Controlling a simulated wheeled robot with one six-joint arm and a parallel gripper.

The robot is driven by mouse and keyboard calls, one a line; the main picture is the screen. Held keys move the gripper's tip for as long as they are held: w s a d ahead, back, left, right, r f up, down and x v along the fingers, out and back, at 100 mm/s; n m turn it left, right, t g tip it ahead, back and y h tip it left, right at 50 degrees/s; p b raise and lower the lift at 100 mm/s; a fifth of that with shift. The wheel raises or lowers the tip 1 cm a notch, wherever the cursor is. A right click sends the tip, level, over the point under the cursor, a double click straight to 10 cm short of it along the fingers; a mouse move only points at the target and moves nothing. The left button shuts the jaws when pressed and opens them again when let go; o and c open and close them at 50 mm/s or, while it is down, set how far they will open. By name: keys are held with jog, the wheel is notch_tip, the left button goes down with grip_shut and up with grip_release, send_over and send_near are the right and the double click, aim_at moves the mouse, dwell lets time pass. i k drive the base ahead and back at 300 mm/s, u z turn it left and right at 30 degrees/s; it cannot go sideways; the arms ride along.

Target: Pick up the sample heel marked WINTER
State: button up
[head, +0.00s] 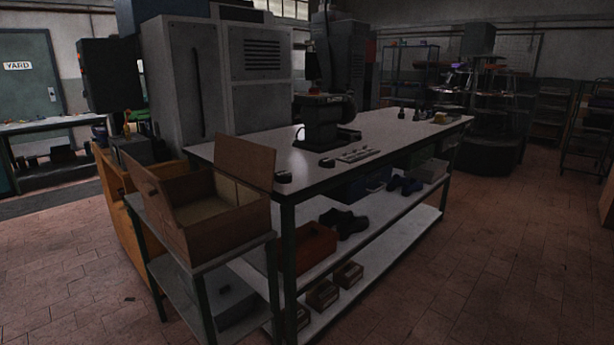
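No marking reading WINTER can be made out, so I cannot tell which thing is that sample heel. Small dark pieces (283,177) lie on the near end of the long workbench (232,151), too small to identify. Other small dark items (416,114) stand towards its far right end. A dark machine (322,122) stands on the bench, with a row of small tools or parts (358,154) in front of it. My gripper is not in view.
Dark shoes (345,222), an orange-brown bin (316,246) and small boxes (348,275) sit on the bench's shelves. Tiled floor (500,255) is clear at right. Racks (552,112) stand behind.

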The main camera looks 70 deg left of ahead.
aim_at(283, 178)
jog(key=u, duration=1.3)
jog(key=i, duration=3.25)
jog(key=u, duration=3.2)
